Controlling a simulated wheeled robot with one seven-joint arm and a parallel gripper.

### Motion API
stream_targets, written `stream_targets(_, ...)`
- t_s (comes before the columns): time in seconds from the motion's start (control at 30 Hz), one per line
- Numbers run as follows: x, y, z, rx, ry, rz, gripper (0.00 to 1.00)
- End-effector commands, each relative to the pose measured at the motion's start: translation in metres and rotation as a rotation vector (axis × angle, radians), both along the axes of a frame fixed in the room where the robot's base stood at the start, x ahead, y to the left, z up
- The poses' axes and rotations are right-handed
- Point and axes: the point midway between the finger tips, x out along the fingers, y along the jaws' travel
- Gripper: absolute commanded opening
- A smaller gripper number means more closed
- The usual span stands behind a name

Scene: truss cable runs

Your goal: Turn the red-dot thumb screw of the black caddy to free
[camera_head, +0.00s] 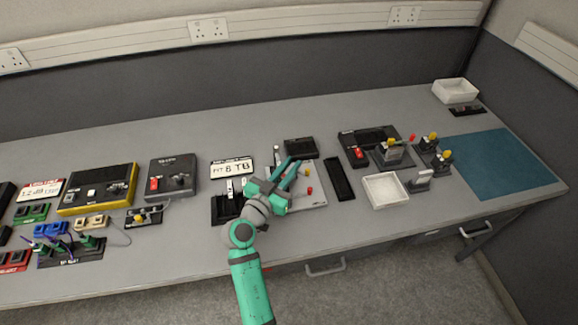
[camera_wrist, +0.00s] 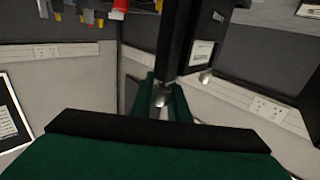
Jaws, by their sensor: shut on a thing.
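In the wrist view, my gripper (camera_wrist: 165,88) has its green fingers closed around a small silver screw head (camera_wrist: 161,99). The screw is at the lower end of a black upright body, seemingly the black caddy (camera_wrist: 176,38), which carries a white label. A second silver screw head (camera_wrist: 206,76) sticks out to the right, free of the fingers. I cannot make out a red dot on either screw. In the head view, my teal gripper (camera_head: 290,171) reaches over a light grey board (camera_head: 312,201) near the middle of the bench and hides much of what it holds.
Red knobs (camera_head: 309,190) stand on the board's right side. A black tray (camera_head: 339,179) and a white tray (camera_head: 386,191) lie to the right, with yellow-topped fixtures (camera_head: 432,138) beyond. Several boxes and connectors fill the left side.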

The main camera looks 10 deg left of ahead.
Motion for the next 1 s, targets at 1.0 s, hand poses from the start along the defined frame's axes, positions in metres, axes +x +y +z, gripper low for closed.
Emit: stream_targets(1.0,-0.012,-0.017,-0.001,0.001,0.001,-0.542,0.0)
